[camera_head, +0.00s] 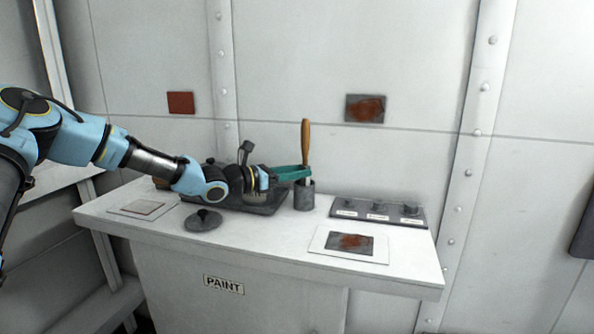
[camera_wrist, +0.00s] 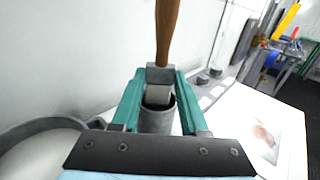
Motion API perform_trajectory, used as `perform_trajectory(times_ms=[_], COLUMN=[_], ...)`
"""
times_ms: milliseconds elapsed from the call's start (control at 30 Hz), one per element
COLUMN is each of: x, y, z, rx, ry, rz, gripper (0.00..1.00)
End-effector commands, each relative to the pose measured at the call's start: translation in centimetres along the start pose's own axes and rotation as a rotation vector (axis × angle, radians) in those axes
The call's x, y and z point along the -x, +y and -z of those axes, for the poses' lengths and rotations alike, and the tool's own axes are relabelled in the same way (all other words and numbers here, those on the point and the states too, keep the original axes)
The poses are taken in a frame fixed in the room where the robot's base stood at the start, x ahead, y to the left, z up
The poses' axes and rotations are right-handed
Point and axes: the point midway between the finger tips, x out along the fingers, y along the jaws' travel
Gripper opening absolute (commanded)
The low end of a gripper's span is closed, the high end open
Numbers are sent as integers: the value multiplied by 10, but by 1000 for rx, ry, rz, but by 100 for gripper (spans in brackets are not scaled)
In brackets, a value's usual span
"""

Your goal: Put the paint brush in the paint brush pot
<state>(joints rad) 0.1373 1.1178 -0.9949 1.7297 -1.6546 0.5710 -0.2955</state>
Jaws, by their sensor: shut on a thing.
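The paint brush (camera_head: 305,138) stands upright with its wooden handle up; in the wrist view its handle (camera_wrist: 167,30) rises from a grey ferrule. My gripper (camera_head: 303,172) is shut on the brush near the ferrule; its teal fingers also show in the wrist view (camera_wrist: 160,74). The grey cylindrical paint brush pot (camera_head: 304,197) stands on the bench directly below; it shows between the fingers in the wrist view (camera_wrist: 157,122). The brush's lower end is over or inside the pot mouth; how deep it reaches is hidden.
The white bench (camera_head: 240,235) carries a dark tray (camera_head: 270,208) left of the pot and a round lid (camera_head: 203,220) in front. A labelled control panel (camera_head: 378,212) and a sheet with a rusty patch (camera_head: 349,243) lie right. The wall is close behind.

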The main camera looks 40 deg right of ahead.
Motion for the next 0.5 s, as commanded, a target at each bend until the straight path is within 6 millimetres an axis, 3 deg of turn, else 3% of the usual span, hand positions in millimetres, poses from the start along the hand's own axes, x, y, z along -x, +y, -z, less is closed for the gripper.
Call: perform_trajectory(times_ms=[500], x=[0], y=[0], z=[9], rx=[-1], ry=[0], rz=[0], gripper=[0])
